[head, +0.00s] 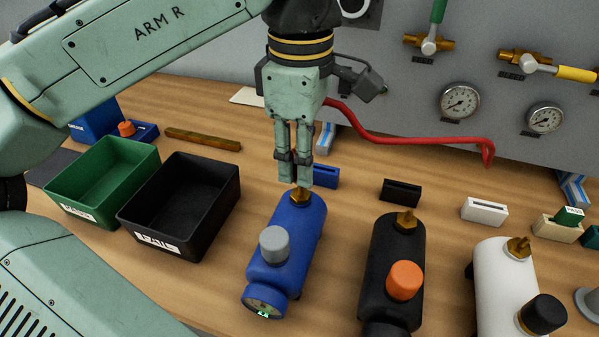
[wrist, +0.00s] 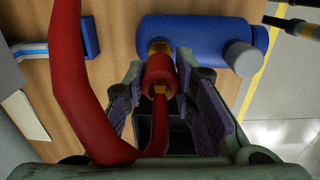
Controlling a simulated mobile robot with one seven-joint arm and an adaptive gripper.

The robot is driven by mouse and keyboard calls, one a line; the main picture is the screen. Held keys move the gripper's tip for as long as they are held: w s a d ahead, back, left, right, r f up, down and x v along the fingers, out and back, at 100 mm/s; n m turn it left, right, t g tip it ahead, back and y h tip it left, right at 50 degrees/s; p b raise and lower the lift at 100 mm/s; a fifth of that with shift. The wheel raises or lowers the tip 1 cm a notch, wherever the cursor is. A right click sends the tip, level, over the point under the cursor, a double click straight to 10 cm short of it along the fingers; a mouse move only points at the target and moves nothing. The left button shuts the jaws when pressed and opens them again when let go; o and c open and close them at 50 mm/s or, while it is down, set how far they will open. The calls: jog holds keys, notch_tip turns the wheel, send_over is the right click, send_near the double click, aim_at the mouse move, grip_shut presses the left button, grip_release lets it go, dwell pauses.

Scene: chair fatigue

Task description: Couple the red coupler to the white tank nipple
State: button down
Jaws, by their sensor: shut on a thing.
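The red coupler (wrist: 160,72) sits between the fingers of my gripper (wrist: 160,80) in the wrist view, with its red hose (wrist: 68,80) trailing to the left. In the head view my gripper (head: 294,172) is shut and points down over the blue tank (head: 295,225). The blue tank's brass nipple (head: 300,195) is right under the fingertips. I cannot tell whether the coupler is seated on it or just above it. The white tank (head: 500,290) stands at the right, with its brass nipple (head: 518,247) bare and upright. The coupler is hidden by the fingers in the head view.
A black tank (head: 385,265) with a bare nipple stands between the blue and white tanks. The hose (head: 400,139) runs right to the gauge panel (head: 420,80). Slotted blocks stand behind the tanks. A green bin (head: 105,180) and a black bin (head: 185,205) are at left.

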dwell(0.3)
notch_tip(320, 180, up, 2)
jog(key=shift+r+p, duration=0.2)
jog(key=shift+p, duration=0.9)
jog(key=shift+r, duration=0.85)
jog(key=shift+d, duration=0.15)
